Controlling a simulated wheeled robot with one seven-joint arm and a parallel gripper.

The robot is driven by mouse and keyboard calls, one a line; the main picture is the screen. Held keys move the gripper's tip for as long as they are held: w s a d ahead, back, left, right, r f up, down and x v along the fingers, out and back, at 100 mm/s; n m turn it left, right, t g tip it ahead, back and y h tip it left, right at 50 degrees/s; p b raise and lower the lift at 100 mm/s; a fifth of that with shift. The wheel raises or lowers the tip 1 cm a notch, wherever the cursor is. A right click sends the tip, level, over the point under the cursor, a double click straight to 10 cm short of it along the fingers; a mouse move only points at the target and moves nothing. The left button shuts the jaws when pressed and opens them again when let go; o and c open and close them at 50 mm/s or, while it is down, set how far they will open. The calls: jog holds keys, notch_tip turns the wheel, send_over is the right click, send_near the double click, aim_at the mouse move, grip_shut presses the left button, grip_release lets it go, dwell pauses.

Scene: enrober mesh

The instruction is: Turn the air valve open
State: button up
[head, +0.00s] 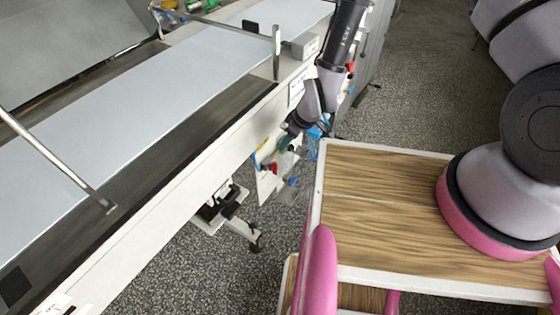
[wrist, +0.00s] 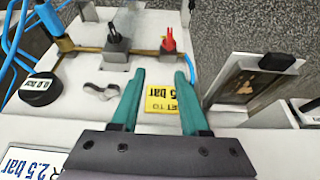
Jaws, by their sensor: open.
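A red valve handle (wrist: 168,42) stands on a brass pipe (wrist: 145,52) across a pale panel in the wrist view; it also shows in the head view (head: 274,168). A black handle or fitting (wrist: 117,40) stands left of it on the same pipe. I cannot tell for certain which one is the air valve. My gripper (wrist: 160,76) has teal fingers, apart and empty, pointing toward the red handle, with a gap between. In the head view my gripper (head: 287,144) is close to the panel at the machine's side.
A round black gauge or knob (wrist: 40,90) reads 0.0 bar. A yellow label (wrist: 161,99) lies between my fingers in the wrist view. Blue hoses (wrist: 18,45) run at the left. A framed plate (wrist: 240,82) stands at the right. The conveyor (head: 150,95) lies left of my arm.

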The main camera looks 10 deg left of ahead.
aim_at(276, 164)
jog(key=x, duration=0.4)
jog(key=s+x, duration=0.1)
jog(key=x, duration=0.3)
jog(key=s+x, duration=0.1)
jog(key=x, duration=0.3)
jog(key=shift+d+f, duration=0.15)
jog(key=shift+f, duration=0.55)
jog(key=shift+s, duration=0.1)
grip_shut()
